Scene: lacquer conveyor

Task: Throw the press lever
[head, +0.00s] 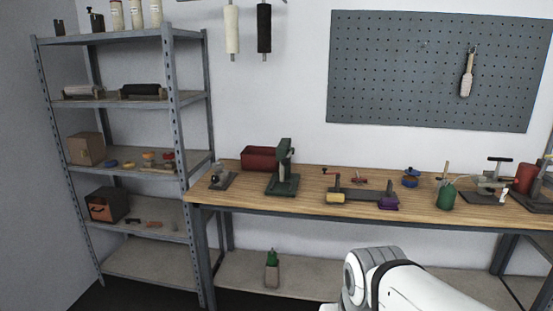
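A dark green upright press-like tool (282,184) stands on the left half of the wooden workbench (310,182), beside a red box. I cannot make out a separate lever on it at this size. Another device (491,184) with a dark T-shaped handle on top stands near the bench's right end. A small grey device (216,180) with a dark knob sits at the bench's left end. I cannot tell for sure which one carries the press lever. Part of my white arm shows at the lower right, in front of the bench. My gripper is not in view.
A metal shelf (130,205) stands left. A grey pegboard (410,70) hangs above.

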